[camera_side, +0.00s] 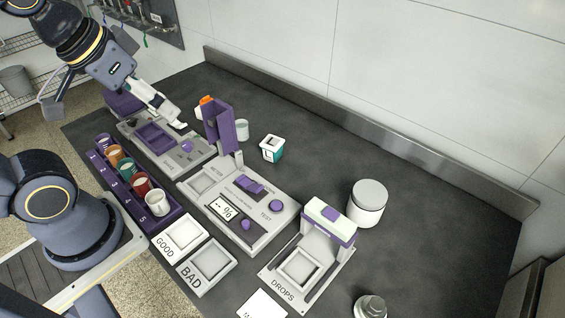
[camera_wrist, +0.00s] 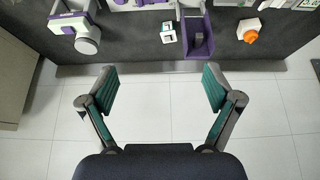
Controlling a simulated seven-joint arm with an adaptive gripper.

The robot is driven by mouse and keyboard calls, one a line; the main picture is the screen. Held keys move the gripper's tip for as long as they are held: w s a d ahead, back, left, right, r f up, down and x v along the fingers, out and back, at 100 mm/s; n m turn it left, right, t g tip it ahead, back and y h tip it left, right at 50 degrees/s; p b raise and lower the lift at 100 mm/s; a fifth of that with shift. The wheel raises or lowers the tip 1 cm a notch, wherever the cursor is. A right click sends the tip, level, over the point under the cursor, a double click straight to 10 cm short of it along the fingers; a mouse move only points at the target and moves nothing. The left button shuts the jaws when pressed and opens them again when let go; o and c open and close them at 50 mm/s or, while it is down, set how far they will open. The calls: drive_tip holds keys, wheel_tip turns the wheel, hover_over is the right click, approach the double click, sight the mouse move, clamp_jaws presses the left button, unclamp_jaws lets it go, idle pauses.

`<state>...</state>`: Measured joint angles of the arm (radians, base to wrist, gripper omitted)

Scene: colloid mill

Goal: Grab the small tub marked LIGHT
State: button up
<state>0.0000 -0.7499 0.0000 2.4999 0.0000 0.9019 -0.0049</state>
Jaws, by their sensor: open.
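A small tub with a white lid and a teal body (camera_side: 271,148) stands on the dark bench right of the purple upright holder. A dark mark like an L shows on its lid; the full word is too small to read. In the wrist view what looks like the same tub (camera_wrist: 168,33) is near the top middle, beyond my fingertips. My gripper (camera_side: 181,125) is up at the left over the purple-and-grey station, apart from the tub. In the wrist view my gripper (camera_wrist: 160,82) is open with nothing between the fingers.
The purple upright holder (camera_side: 219,122) and a small pale cup (camera_side: 242,130) stand between my gripper and the tub. An orange-topped item (camera_side: 206,100) is behind the holder. A white jar (camera_side: 368,203) is at the right. The bench behind the tub is clear up to the wall.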

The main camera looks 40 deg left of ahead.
drive_tip(key=w+r, duration=0.5)
drive_tip(key=r, duration=0.1)
drive_tip(key=n+g, duration=0.2)
drive_tip(key=g, duration=0.2)
hover_over(272, 141)
wheel_tip(272, 141, down, 14)
drive_tip(key=shift+g, duration=0.8)
wheel_tip(272, 141, down, 18)
drive_tip(key=shift+a+r, duration=0.15)
drive_tip(key=f, duration=0.5)
drive_tip(key=shift+d+f, duration=0.25)
drive_tip(key=shift+f, duration=0.05)
drive_tip(key=shift+c, duration=0.3)
drive_tip(key=shift+r, duration=0.1)
drive_tip(key=c, duration=1.3)
